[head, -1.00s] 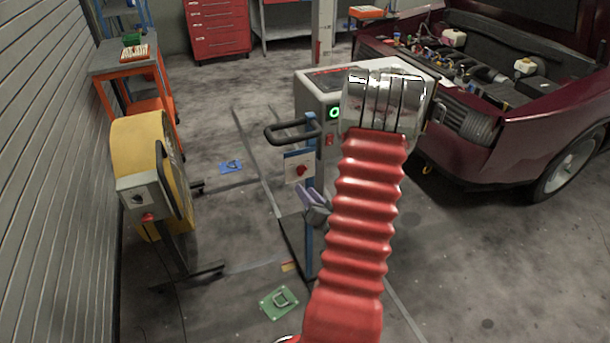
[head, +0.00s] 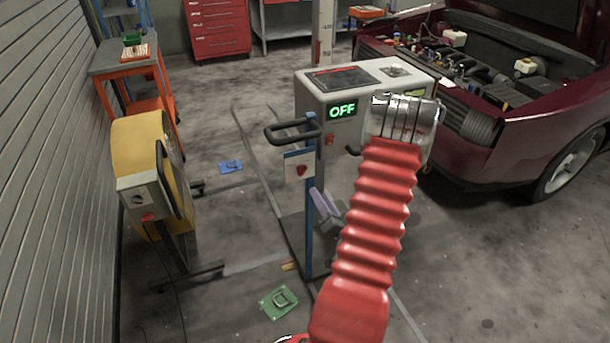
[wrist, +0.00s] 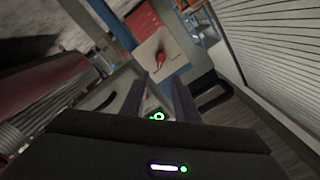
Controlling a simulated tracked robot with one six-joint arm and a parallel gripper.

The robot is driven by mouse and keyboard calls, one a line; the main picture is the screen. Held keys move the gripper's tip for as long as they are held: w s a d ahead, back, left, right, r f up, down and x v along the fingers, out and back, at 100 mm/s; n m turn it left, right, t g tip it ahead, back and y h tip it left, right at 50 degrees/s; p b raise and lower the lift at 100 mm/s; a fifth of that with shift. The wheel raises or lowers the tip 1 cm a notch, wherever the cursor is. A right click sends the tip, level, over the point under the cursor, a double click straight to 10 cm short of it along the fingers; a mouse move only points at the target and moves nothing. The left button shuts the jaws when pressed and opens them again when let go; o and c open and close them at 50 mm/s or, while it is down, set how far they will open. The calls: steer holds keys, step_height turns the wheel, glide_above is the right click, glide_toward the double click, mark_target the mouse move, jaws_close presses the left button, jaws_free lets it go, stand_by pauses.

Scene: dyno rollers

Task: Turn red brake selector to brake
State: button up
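The red brake selector (head: 301,171) is a small knob on a pale square plate (head: 291,160), on a blue post beside a grey console. In the head view it looks narrower toward its lower end. In the wrist view the red selector (wrist: 160,60) shows beyond my fingertips, in line with the space between them. My gripper (head: 319,200) is below and right of the selector, apart from it. In the wrist view my gripper's (wrist: 158,95) two fingers stand apart with nothing held. My red arm hides part of the console's right side.
The console's green display (head: 342,111) reads OFF. A black bar handle (head: 290,130) juts left just above the plate. A yellow machine (head: 140,155) stands left, and a dark red vehicle (head: 500,150) at right. Floor between the yellow machine and post is mostly clear.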

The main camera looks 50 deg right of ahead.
mark_target(304, 172)
steer(key=x, duration=1.2)
steer(key=shift+w, duration=0.15)
steer(key=shift+c, duration=0.4)
steer(key=c, duration=0.6)
steer(key=shift+a, duration=0.2)
jaws_close()
steer(key=shift+d, duration=0.15)
